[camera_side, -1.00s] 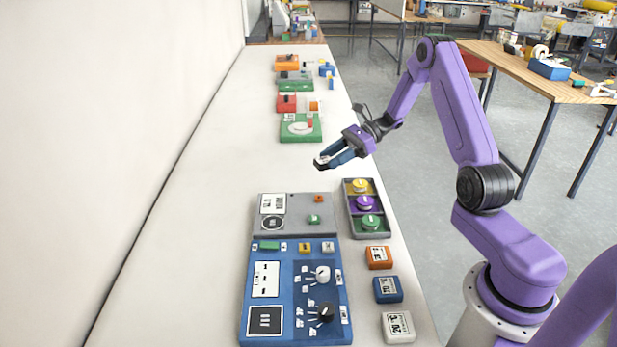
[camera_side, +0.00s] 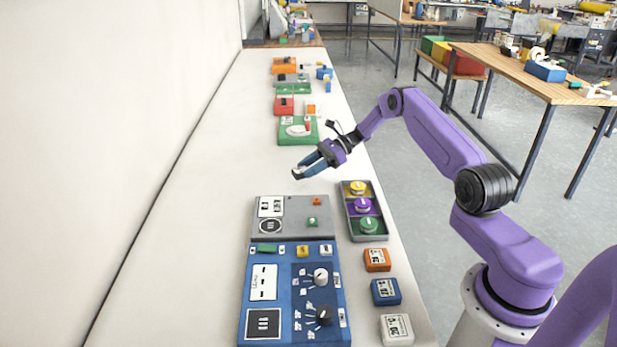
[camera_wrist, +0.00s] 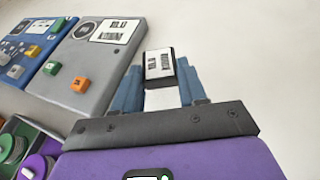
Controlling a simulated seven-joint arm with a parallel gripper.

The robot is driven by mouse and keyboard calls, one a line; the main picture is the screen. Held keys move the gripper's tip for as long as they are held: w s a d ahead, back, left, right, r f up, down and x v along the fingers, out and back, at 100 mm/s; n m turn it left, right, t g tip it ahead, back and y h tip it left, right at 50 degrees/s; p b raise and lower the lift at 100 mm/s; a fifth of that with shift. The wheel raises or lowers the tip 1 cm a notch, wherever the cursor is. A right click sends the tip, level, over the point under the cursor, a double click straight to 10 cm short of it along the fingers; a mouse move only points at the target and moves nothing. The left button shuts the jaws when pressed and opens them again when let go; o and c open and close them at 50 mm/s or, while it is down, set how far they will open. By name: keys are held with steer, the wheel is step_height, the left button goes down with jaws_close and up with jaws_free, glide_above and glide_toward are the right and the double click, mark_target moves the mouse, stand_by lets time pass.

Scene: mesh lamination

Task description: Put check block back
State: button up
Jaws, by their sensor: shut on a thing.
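The check block, dark with a white label on top, shows between my fingers in the wrist view (camera_wrist: 160,68). My gripper (camera_side: 307,168) is shut on it and holds it over the bench, beyond the far edge of the grey panel (camera_side: 289,220). In the side view the block is small at the fingertips and hard to make out. The grey panel shows at the upper left of the wrist view (camera_wrist: 88,62), with a white label plate, a round dark mark, and a green and an orange button.
The blue panel (camera_side: 287,333) with knobs adjoins the grey one. A tray (camera_side: 377,232) of yellow, purple and green round pieces stands to its right. Orange (camera_side: 377,260), blue (camera_side: 386,291) and white (camera_side: 397,329) blocks line the bench edge. A green device (camera_side: 291,138) stands farther back.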

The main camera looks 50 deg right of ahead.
mark_target(309, 184)
steer(key=shift+w+f, duration=0.3)
steer(key=shift+f, duration=0.1)
steer(key=shift+d+f, duration=0.1)
steer(key=shift+f, duration=1.45)
steer(key=shift+f, duration=0.1)
steer(key=o, duration=1.2)
steer(key=shift+c, duration=0.2)
